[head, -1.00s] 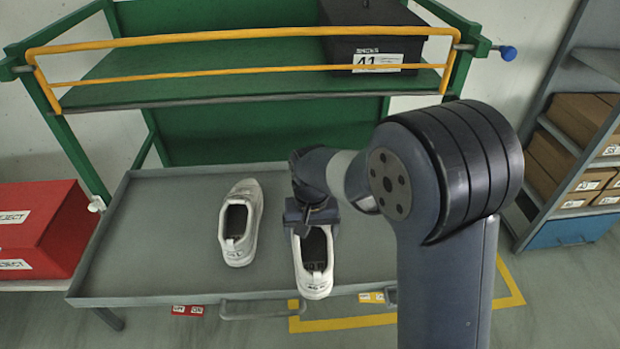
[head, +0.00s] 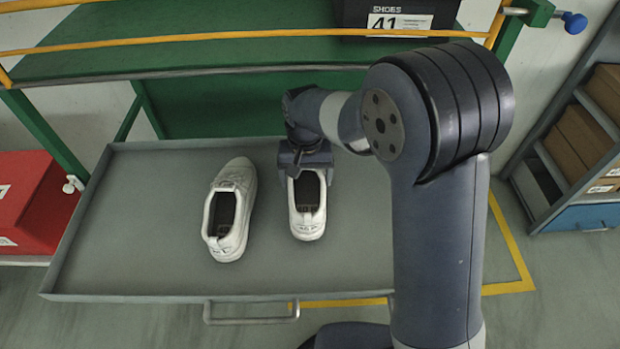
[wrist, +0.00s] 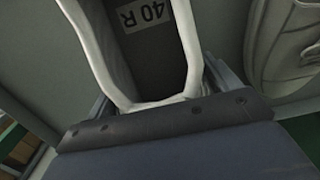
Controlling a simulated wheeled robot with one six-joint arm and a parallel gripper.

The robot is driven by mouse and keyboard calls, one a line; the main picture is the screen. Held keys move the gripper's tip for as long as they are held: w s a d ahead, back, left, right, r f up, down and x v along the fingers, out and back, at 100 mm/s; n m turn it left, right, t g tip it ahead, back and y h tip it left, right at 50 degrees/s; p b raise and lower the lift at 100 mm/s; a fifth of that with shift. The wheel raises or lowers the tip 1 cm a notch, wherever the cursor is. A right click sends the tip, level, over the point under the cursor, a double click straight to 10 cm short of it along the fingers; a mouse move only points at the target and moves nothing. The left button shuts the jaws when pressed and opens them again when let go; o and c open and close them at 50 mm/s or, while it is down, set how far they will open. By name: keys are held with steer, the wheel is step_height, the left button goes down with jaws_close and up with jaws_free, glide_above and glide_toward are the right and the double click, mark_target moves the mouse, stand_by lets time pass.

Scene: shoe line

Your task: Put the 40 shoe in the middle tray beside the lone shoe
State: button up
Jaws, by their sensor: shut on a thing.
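My gripper (head: 306,168) is shut on a white shoe (head: 307,222), with its jaws around the sides of the shoe. The wrist view shows the held shoe (wrist: 185,35) with "40 R" on its insole. The held shoe is over the right part of the grey middle tray (head: 110,235), heel toward me, toe hidden by my gripper. I cannot tell whether its sole touches the tray. The lone white shoe (head: 240,180) stands in the tray to the left, heel toward me and slightly turned. A narrow gap separates the two shoes. Part of the lone shoe shows in the wrist view (wrist: 285,50).
A green shelf (head: 200,60) with a yellow rail is above the tray's back and carries a black box marked 41 (head: 398,20). Shelving with brown boxes (head: 580,135) is at the right. The tray's left part is clear.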

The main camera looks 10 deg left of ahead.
steer(key=shift+s+f+b, duration=0.15)
steer(key=shift+f+b, duration=0.15)
steer(key=shift+f, duration=0.35)
steer(key=shift+f, duration=0.1)
steer(key=shift+f, duration=0.15)
steer(key=o, duration=1.1)
steer(key=shift+r+p, duration=0.4)
steer(key=shift+r, duration=3.55)
